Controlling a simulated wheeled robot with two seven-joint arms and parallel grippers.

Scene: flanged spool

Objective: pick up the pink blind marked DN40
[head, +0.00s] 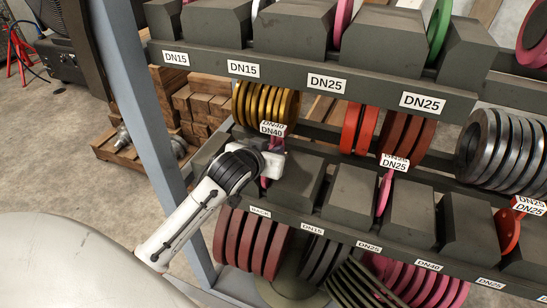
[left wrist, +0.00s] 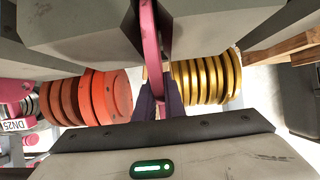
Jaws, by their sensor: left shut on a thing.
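The pink blind (left wrist: 151,45) shows edge-on in the left wrist view, standing in a gap between dark grey blocks. My left gripper (left wrist: 160,108) is shut on its near edge. In the head view my left gripper (head: 272,162) reaches the middle shelf just below the label DN40 (head: 271,129). I cannot read a mark on the blind itself. My right gripper is not in view.
Gold discs (head: 266,103) hang just above and behind the gripper. Red discs (head: 352,128) hang to the right. Dark blocks (head: 297,180) flank the slot closely. A grey-blue rack post (head: 148,110) stands left of my arm. Maroon discs (head: 250,243) hang below.

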